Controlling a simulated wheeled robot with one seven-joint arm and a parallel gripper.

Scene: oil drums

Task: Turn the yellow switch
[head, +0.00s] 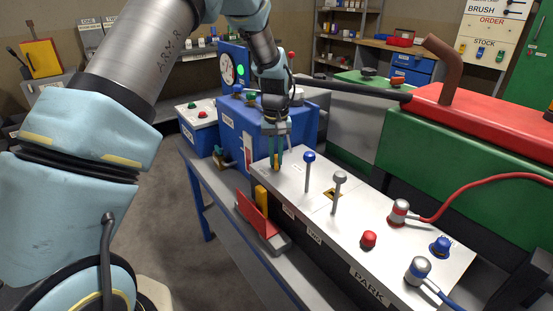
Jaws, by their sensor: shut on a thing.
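The yellow switch (277,168) stands at the far left end of the white-topped control panel (318,204). My gripper (277,159) points down over it, with its fingers shut on the switch. The fingers hide much of the switch, so I cannot tell which way it is turned.
A blue-knobbed lever (308,172) and a grey-knobbed lever (337,190) stand upright close to the right of my gripper. A red button (369,239) and cable plugs lie further along.

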